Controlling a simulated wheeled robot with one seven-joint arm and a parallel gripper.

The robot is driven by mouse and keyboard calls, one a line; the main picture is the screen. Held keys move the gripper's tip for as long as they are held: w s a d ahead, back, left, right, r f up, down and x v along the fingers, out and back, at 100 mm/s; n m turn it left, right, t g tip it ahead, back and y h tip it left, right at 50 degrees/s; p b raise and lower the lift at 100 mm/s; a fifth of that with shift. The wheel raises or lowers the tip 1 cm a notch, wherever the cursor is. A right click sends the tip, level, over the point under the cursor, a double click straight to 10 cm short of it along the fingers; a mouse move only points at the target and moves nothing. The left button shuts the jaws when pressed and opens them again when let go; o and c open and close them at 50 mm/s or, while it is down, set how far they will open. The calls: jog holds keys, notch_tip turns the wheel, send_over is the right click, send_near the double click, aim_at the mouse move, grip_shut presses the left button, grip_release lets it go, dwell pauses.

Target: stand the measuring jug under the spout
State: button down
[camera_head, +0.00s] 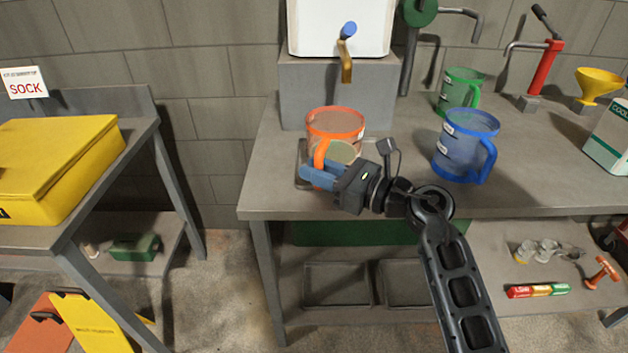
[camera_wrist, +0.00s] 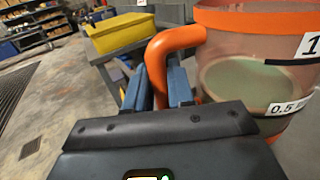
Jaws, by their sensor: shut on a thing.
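An orange-rimmed clear measuring jug (camera_head: 335,123) is at the left end of the grey bench, over or on a small tray (camera_head: 301,156). My gripper (camera_head: 318,174) is shut on the jug's orange handle, which shows between the blue fingers in the wrist view (camera_wrist: 158,75). The jug (camera_wrist: 262,70) looks upright, with a pale greenish disc showing low inside it. The brass spout (camera_head: 346,68) with a blue knob hangs from a white container (camera_head: 305,28), above and behind the jug. I cannot tell whether the jug's base touches the tray.
A blue jug (camera_head: 466,140) and a green jug (camera_head: 460,90) stand to the right on the bench (camera_head: 400,200). A grey block (camera_head: 300,90) carries the white container. A red hand pump (camera_head: 540,75) and yellow funnel (camera_head: 598,85) are farther right. A yellow case (camera_head: 60,150) lies on the left table.

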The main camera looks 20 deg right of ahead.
aim_at(350, 162)
jog(key=shift+w+d+b, duration=0.8)
jog(key=shift+w+d, duration=0.35)
jog(key=shift+w, duration=0.35)
jog(key=shift+w+d+b, duration=0.8)
jog(key=shift+w+d, duration=0.35)
jog(key=shift+w, duration=0.3)
jog(key=shift+f+b, duration=0.5)
jog(key=shift+f, duration=0.15)
jog(key=c, duration=0.9)
grip_release()
jog(key=shift+f, duration=0.15)
jog(key=shift+v, duration=3.95)
jog(key=shift+a, duration=0.1)
